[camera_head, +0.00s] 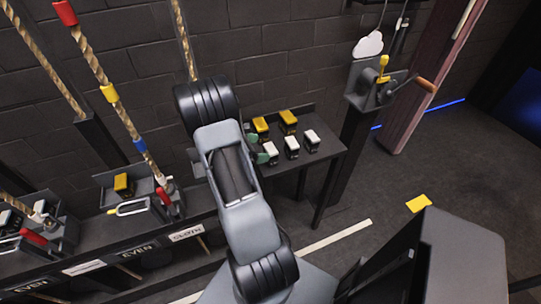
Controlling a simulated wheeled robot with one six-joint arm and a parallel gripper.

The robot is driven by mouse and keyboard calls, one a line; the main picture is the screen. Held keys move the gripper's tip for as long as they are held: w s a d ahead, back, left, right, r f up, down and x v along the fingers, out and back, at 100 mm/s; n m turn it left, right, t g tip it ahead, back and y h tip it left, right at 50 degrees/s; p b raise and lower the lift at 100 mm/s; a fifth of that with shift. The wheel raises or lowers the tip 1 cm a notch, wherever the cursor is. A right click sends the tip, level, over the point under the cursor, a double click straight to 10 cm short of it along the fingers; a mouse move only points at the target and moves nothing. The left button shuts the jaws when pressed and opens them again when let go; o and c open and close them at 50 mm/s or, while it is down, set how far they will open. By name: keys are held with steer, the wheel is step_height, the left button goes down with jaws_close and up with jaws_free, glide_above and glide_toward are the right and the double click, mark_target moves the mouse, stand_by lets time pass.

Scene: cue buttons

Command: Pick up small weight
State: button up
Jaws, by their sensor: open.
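My gripper (257,148) shows mostly as two green fingertips, open, at the left end of a dark shelf (325,155). The rest of it is hidden behind my grey and black arm. Several dark weights stand on this shelf. Two have yellow tops, a left one (261,126) and a right one (289,118), in the back row. Three have white tops in the front row: a left one (270,149), a middle one (291,143) and a right one (311,136). The left white-topped weight is closest to the fingertips; I cannot tell whether they touch.
A crank (418,82) and a yellow handle (383,68) are on a post right of the shelf. A white cloud shape (368,44) hangs above. At left, ropes (100,75) hang by a bench with a yellow-topped weight (123,184) and levers. Floor shows at right.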

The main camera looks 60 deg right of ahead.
mark_target(270, 148)
steer(key=shift+p+x, duration=0.5)
steer(key=shift+x, duration=2.2)
steer(key=shift+s+a, duration=0.1)
steer(key=shift+a, duration=0.05)
steer(key=shift+c, duration=0.3)
steer(key=shift+r, duration=0.1)
steer(key=c, duration=1.6)
